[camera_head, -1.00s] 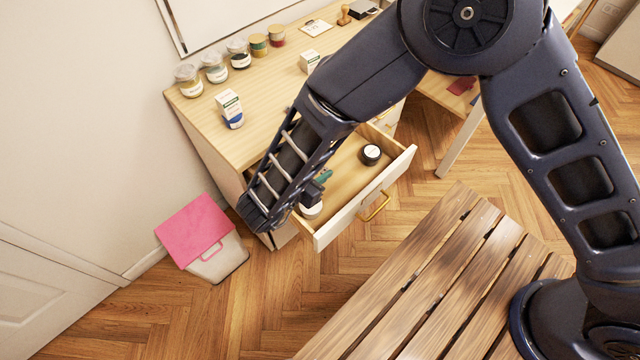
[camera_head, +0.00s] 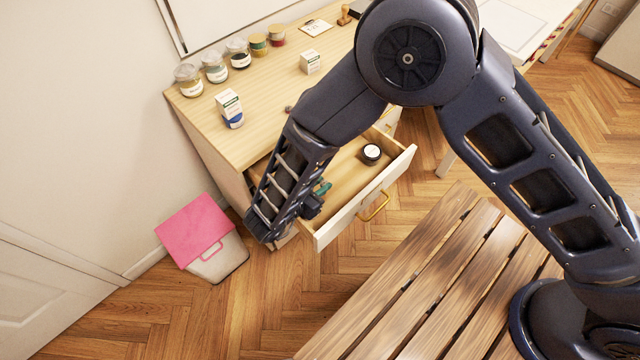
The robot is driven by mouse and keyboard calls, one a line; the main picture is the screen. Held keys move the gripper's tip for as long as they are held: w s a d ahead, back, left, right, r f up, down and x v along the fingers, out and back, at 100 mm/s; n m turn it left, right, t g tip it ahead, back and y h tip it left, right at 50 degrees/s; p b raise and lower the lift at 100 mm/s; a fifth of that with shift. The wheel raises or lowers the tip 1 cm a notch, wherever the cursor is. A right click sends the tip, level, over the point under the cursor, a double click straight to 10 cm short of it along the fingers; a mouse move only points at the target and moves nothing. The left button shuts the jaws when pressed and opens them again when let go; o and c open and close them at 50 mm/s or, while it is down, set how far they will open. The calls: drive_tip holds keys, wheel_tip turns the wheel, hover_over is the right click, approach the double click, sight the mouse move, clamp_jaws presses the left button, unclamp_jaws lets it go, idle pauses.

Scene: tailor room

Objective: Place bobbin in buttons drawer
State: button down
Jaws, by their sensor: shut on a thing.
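An open drawer (camera_head: 345,222) sticks out of the wooden cabinet, with a white front and a brass handle. No label naming it is readable. My gripper (camera_head: 318,196) is at the drawer's left end, mostly hidden by my forearm. A small teal thing (camera_head: 323,187), which looks like the bobbin, shows at the gripper, which is shut on it. It appears over the drawer's inside; its height above the drawer floor cannot be told.
The cabinet top (camera_head: 262,118) holds several lidded jars (camera_head: 214,68) and two small boxes, one nearer (camera_head: 229,108) and one farther (camera_head: 310,62). A pink-lidded bin (camera_head: 209,240) stands left on the floor. A slatted wooden bench (camera_head: 420,285) is in front.

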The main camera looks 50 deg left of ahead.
drive_tip(key=shift+f, duration=0.5)
drive_tip(key=c, duration=1.3)
unclamp_jaws()
drive_tip(key=shift+r, duration=0.6)
drive_tip(key=v, duration=1.2)
